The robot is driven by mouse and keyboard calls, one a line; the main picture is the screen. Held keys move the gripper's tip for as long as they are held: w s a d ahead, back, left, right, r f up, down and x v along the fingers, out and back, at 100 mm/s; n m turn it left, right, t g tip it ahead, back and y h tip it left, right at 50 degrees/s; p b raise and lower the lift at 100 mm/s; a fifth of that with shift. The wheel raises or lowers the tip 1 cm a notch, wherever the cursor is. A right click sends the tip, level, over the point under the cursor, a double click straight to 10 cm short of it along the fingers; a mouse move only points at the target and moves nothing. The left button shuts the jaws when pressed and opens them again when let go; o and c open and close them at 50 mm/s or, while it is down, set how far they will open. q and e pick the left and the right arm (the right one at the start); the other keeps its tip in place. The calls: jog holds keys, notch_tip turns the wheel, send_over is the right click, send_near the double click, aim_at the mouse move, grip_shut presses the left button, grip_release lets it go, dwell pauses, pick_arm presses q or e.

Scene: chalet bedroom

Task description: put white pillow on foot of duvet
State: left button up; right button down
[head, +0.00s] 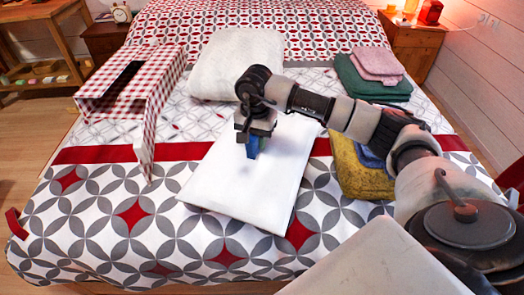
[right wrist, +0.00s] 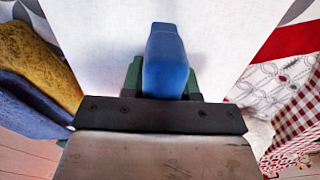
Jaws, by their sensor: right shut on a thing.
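The white pillow (head: 235,187) is flat and smooth and slopes over the near part of the patterned duvet (head: 95,230), across its red band. In the head view my right gripper (head: 252,146) is at the pillow's far edge, shut on it. A blue finger lies against its upper face; the other finger is hidden. In the right wrist view the pillow (right wrist: 100,40) fills the middle, behind the blue finger. I cannot tell whether its near end touches the duvet. My left gripper is not in view.
A fluffy cream pillow (head: 237,68) lies farther back. A red-checked, box-like thing (head: 165,85) stands at left. Green (head: 365,88) and pink (head: 378,62) folded cloths lie at right back; a yellow cloth (head: 357,175) lies right of the white pillow. The duvet's near left is clear.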

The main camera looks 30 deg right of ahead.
jog(key=shift+w+d+f, duration=0.1)
jog(key=shift+d+f, duration=0.65)
jog(key=shift+d, duration=0.3)
notch_tip(320, 180, down, 3)
jog(key=shift+f, duration=0.4)
pick_arm(q)
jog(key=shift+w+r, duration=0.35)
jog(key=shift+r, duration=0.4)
jog(key=shift+b, duration=0.3)
pick_arm(e)
jog(key=c, duration=0.8)
grip_release()
jog(key=shift+c, duration=0.2)
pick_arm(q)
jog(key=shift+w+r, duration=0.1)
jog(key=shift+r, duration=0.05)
